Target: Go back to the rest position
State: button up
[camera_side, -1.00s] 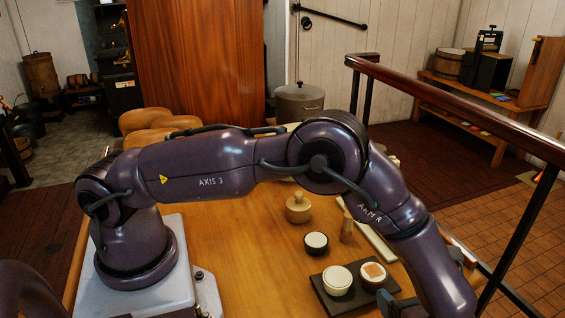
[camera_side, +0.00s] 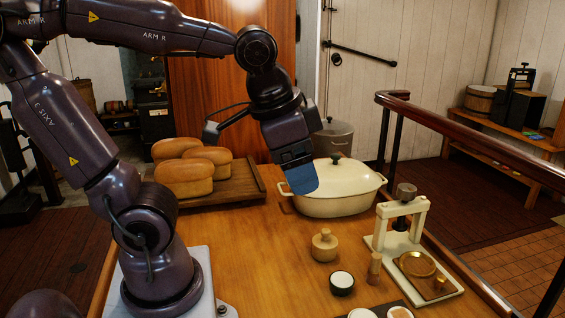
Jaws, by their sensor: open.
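My gripper (camera_side: 301,180) hangs from my raised, folded arm in the side view. It is above the table (camera_side: 250,245), in front of the left end of a cream lidded casserole (camera_side: 342,203). A blue piece shows at its tip, and nothing shows held there. The gap between the fingers is hard to make out from this side.
Several loaves (camera_side: 187,178) sit on a wooden board (camera_side: 240,190) at the left. A wooden lidded pot (camera_side: 324,245), a small dark cup (camera_side: 342,283), a wooden peg (camera_side: 375,267) and a cream press (camera_side: 398,225) stand at the right. A dark railing (camera_side: 470,140) runs behind the press.

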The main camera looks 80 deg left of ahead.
jog(key=shift+s+a+n+t+h, duration=0.15)
jog(key=shift+s+n+t+h, duration=0.25)
jog(key=shift+s+n+t, duration=0.5)
jog(key=shift+s, duration=0.25)
dwell(0.4)
